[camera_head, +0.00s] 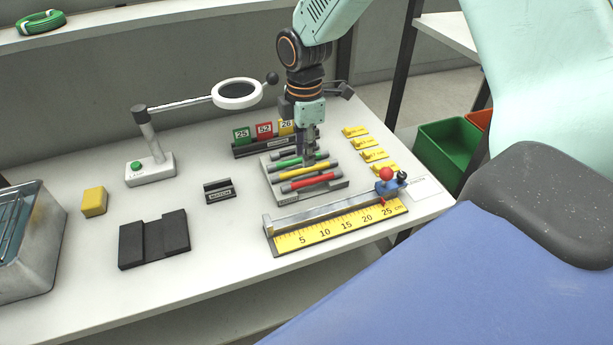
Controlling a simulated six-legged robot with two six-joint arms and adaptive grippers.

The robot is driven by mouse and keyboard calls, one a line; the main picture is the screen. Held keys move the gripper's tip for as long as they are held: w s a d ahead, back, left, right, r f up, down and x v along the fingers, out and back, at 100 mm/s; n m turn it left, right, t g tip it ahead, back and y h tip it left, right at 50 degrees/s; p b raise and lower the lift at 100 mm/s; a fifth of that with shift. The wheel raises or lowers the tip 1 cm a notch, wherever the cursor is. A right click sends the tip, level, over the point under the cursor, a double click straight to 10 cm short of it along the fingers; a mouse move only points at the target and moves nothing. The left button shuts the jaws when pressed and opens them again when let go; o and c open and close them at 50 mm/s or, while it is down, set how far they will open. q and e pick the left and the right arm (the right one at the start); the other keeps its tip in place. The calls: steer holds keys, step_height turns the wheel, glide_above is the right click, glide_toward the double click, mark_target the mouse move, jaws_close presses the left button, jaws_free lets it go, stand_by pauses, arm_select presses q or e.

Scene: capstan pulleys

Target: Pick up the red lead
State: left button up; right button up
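The red lead (301,173) is a red rod with grey ends. My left gripper is not in view.
Numbered tags (264,130) stand behind the rack, and yellow clips (372,155) lie to its right. A yellow ruler fixture (335,230) is in front. A magnifier stand (151,170), a small dark holder (219,192) and black blocks (153,240) are left.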

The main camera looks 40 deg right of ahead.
mark_target(303, 181)
steer(key=shift+s+a+f, duration=0.2)
steer(key=shift+a+f, duration=0.05)
steer(key=shift+f, duration=0.15)
step_height(303, 181, down, 6)
steer(key=shift+w+f, duration=0.1)
steer(key=shift+f, duration=0.1)
steer(key=shift+a+f, duration=0.1)
steer(key=shift+s, duration=0.3)
steer(key=shift+c, duration=0.2)
steer(key=shift+d, duration=0.2)
steer(key=shift+c, duration=0.9)
steer(key=shift+w, duration=0.3)
steer(key=shift+c, duration=1.4)
steer(key=shift+a, duration=0.25)
jaws_close()
steer(key=shift+s, duration=0.15)
